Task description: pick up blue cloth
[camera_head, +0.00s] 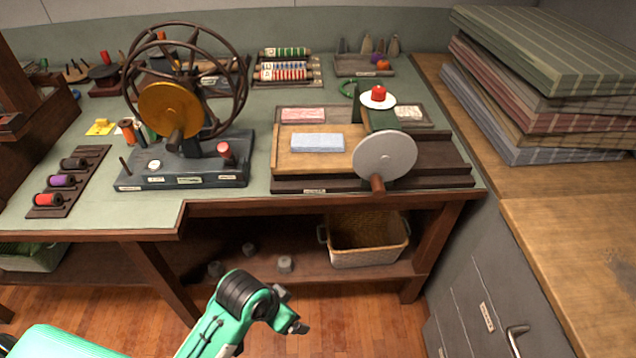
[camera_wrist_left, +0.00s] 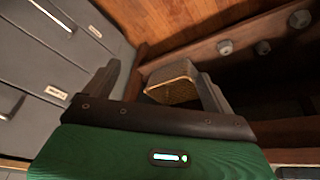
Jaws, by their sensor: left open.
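The blue cloth (camera_head: 317,142) lies flat and folded on a light wooden board on the table, left of a round grey disc with a handle. My left gripper (camera_head: 298,328) is low in front of the table, below the tabletop and well short of the cloth. In the left wrist view my left gripper (camera_wrist_left: 162,80) has its two fingers spread apart with nothing between them; the wicker basket shows beyond them. The cloth is not in the left wrist view. My right gripper is in neither view.
A wicker basket (camera_head: 368,240) stands on the lower shelf. A spinning wheel device (camera_head: 185,160) stands left of the cloth. Folded striped cloths (camera_head: 540,110) are stacked on the wooden counter at right. The table's front edge lies between my gripper and the cloth.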

